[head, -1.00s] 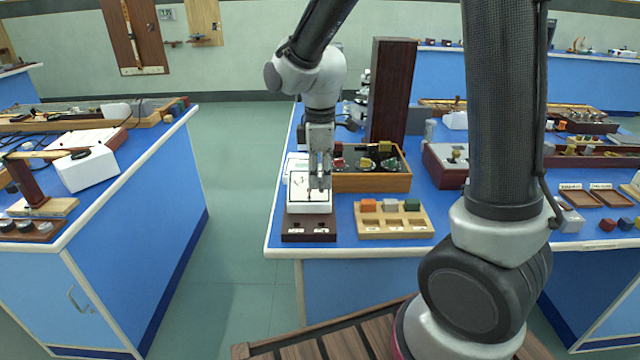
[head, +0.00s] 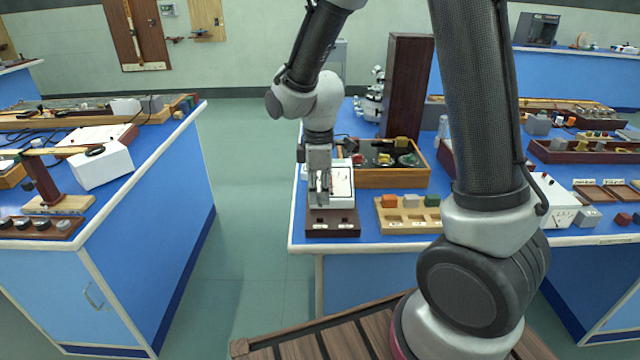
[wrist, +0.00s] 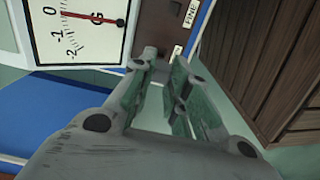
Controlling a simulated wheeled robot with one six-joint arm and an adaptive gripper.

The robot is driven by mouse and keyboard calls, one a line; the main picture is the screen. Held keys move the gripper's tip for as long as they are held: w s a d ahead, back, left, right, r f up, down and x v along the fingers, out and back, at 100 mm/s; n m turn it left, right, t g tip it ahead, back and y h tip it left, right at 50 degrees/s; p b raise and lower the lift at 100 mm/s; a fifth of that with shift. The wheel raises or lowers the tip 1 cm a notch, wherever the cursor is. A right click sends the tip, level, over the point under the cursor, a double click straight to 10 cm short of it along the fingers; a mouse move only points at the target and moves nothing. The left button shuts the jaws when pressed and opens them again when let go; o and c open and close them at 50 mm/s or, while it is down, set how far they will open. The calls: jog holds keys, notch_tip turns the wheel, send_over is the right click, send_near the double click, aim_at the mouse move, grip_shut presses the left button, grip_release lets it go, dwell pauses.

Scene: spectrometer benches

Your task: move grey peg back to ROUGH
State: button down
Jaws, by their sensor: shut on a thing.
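The white meter (head: 342,182) stands at the near left corner of the right bench, on a dark brown base (head: 334,229) with two sockets and small white labels in front. My gripper (head: 322,201) points down over the left part of this base. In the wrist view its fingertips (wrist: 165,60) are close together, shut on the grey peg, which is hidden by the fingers. The ROUGH label cannot be read; the fingers hide that end.
A wooden block with orange, grey and green cubes (head: 409,214) stands right of the base. Behind it is a wooden tray of parts (head: 388,178) and a tall dark box (head: 407,85). A floor aisle separates the left bench (head: 140,215).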

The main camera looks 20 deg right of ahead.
jog(key=shift+f, duration=2.85)
jog(key=c, duration=1.3)
grip_release()
notch_tip(320, 180, up, 12)
jog(key=shift+f, duration=0.1)
